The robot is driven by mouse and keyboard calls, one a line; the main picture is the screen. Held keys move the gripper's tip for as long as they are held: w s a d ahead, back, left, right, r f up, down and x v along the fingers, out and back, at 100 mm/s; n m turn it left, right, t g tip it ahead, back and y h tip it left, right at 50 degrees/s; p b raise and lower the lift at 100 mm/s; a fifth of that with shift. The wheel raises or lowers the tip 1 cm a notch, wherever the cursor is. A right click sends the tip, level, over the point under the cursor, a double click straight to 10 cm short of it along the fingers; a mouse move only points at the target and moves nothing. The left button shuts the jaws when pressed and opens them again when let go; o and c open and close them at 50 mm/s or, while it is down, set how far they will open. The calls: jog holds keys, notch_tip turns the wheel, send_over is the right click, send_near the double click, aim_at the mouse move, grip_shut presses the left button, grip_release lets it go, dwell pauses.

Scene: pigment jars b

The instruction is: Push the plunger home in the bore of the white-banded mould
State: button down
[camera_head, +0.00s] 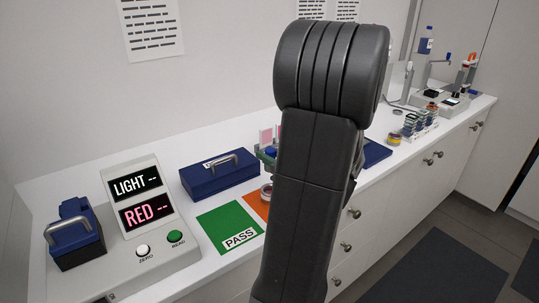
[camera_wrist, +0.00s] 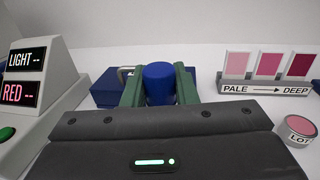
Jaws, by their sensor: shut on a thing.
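My gripper (camera_wrist: 160,72) has two green fingers, closed on a blue round-topped cylinder (camera_wrist: 160,86) that looks like the plunger. The cylinder is upright between the fingers, and its lower part is hidden by my gripper's body.
A meter (camera_head: 147,205) reading LIGHT and RED stands at left, with a handled blue block (camera_head: 73,238). A second handled blue block (camera_head: 218,176) lies behind the green PASS mat (camera_head: 226,221). Colour cards (camera_wrist: 268,66) and a LOT jar (camera_wrist: 300,127) are at right in the wrist view.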

jog(key=shift+f+b, duration=2.2)
jog(key=shift+f, duration=0.75)
jog(key=shift+f+b, duration=0.95)
jog(key=shift+f, duration=0.5)
jog(key=c, duration=1.1)
grip_release()
jog(key=shift+s, duration=0.1)
jog(key=v, duration=1.3)
jog(key=shift+s+d+r, duration=0.1)
jog(key=shift+s+d, duration=0.15)
jog(key=shift+d, duration=0.05)
